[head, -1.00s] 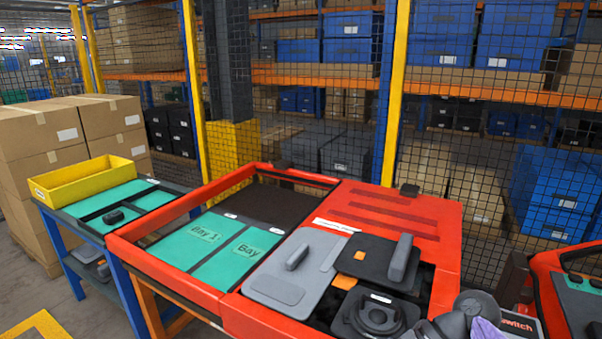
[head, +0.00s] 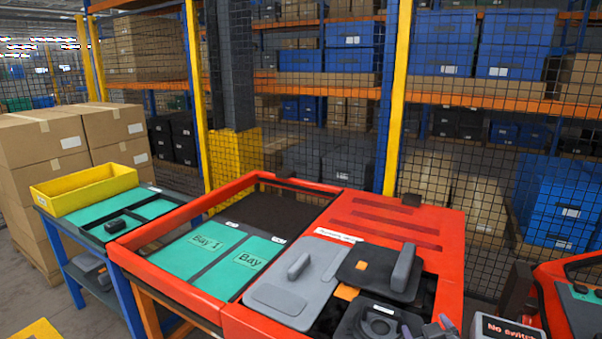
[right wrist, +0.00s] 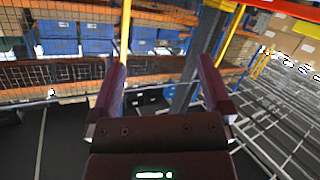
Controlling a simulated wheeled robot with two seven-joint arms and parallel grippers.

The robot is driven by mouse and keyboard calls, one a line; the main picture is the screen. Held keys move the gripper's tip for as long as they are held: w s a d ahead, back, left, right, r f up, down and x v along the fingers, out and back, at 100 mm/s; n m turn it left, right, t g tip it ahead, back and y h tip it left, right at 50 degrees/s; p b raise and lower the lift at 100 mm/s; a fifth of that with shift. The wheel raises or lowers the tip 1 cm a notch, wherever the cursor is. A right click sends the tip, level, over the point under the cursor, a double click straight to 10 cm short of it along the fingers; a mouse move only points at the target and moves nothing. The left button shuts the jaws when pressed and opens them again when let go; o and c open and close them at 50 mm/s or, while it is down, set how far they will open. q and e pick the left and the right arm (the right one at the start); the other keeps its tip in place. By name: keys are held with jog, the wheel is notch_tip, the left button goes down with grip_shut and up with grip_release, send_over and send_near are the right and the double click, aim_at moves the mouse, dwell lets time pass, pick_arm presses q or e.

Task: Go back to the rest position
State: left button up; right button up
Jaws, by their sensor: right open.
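My right gripper (head: 430,329) shows only in part at the bottom edge of the head view, in front of the red station. In the right wrist view its two fingers (right wrist: 160,88) stand wide apart with nothing between them. Beyond them are the mesh fence and shelves. My left gripper is in neither view. The red station (head: 452,235) holds a grey plate with a handle (head: 290,288), a black plate with a handle (head: 372,272) and a dark round-topped part (head: 378,325). Its green bays (head: 205,243) are empty.
A side table with a yellow bin (head: 85,188) and a small black part (head: 122,225) stands at the left. Stacked cartons (head: 35,145) are behind it. A mesh fence with yellow posts (head: 397,100) closes off the back. Another red station (head: 550,275) is at the right.

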jog(key=s+a+f+g, duration=0.3)
jog(key=s+f+g, duration=0.4)
jog(key=s+f, duration=1.4)
jog(key=s+a+f+g, duration=0.2)
jog(key=s+f, duration=0.3)
jog(key=s, duration=0.8)
jog(key=s+a+f+g, duration=0.2)
jog(key=s+f+g, duration=0.3)
jog(key=s, duration=0.9)
jog(key=shift+s+f+m+y, duration=0.3)
jog(key=shift+f+y, duration=0.1)
jog(key=shift+f, duration=0.3)
jog(key=shift+w, duration=0.1)
